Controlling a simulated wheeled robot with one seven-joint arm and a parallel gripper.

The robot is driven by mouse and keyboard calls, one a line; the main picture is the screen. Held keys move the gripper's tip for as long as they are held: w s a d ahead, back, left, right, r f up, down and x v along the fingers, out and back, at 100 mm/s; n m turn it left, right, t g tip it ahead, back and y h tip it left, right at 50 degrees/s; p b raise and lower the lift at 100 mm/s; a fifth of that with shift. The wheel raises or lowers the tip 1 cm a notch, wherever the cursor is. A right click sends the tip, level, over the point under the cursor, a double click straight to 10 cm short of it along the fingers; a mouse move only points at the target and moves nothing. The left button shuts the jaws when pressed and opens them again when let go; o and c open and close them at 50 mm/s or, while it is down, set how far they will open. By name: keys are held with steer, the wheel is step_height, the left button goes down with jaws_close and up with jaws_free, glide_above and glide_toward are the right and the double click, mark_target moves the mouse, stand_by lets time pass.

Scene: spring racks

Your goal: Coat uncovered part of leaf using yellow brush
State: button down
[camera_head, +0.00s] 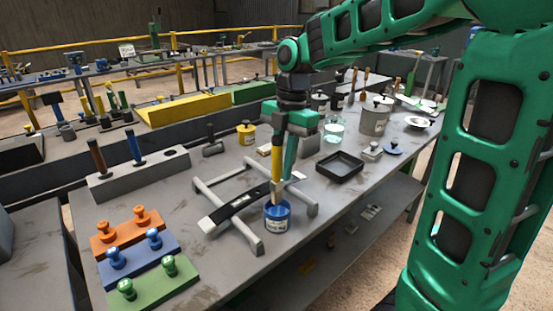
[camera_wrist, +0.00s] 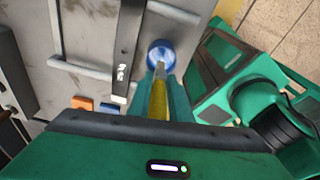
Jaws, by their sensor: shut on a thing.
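My gripper (camera_head: 284,160) is shut on the yellow brush (camera_head: 276,163), which points down over the blue tin (camera_head: 277,222). Its pale bristle end is at the tin's mouth; I cannot tell how deep it reaches. In the wrist view the brush handle (camera_wrist: 159,100) lies between my fingers, and the tin (camera_wrist: 161,52) is just beyond them. The leaf (camera_head: 245,201) is a long, mostly black bar lying across the grey rack (camera_head: 247,234), left of the tin. The leaf also shows in the wrist view (camera_wrist: 125,50).
Orange (camera_head: 130,232), blue (camera_head: 137,258) and green (camera_head: 148,285) blocks with knobs lie at the front left. A black tray (camera_head: 340,166) is right of the rack. A yellow pot (camera_head: 246,133) and grey canister (camera_head: 375,115) stand behind. Bare bench lies before the rack.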

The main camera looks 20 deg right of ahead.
mark_target(282, 183)
steer(key=shift+f, duration=2.8)
steer(key=shift+r, duration=0.1)
steer(key=shift+r, duration=2.55)
steer(key=shift+r, duration=0.15)
step_height(282, 183, up, 4)
steer(key=shift+f, duration=0.15)
steer(key=shift+s, duration=0.15)
